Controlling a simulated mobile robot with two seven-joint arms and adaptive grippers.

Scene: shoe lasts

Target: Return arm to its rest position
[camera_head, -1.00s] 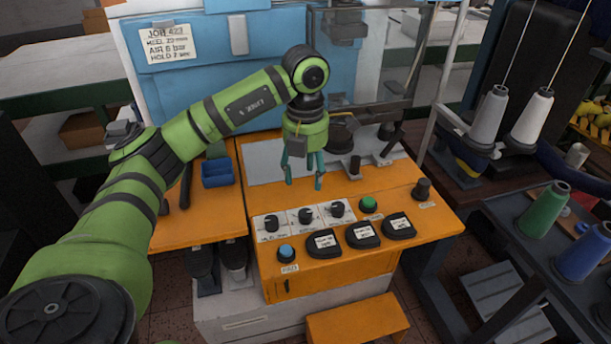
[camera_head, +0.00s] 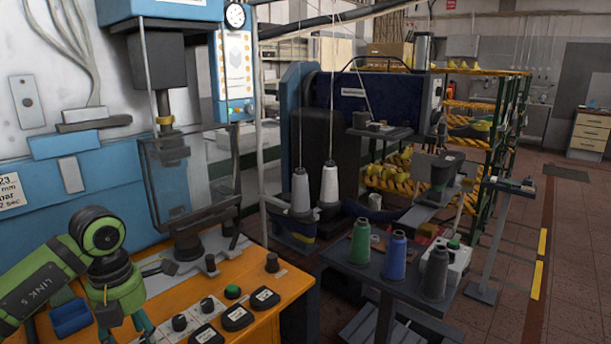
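My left arm (camera_head: 45,285) is green with black joints and comes in from the lower left. Its gripper (camera_head: 124,331) points down over the orange workbench (camera_head: 268,295), left of the knobs. Its teal fingers stand apart with nothing seen between them; the tips are at or below the picture's bottom edge. My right arm and gripper are not in view.
A blue press (camera_head: 186,190) with a clear guard stands behind the bench. A blue bin (camera_head: 70,317) is beside my arm. Open floor (camera_head: 575,230) lies at the right.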

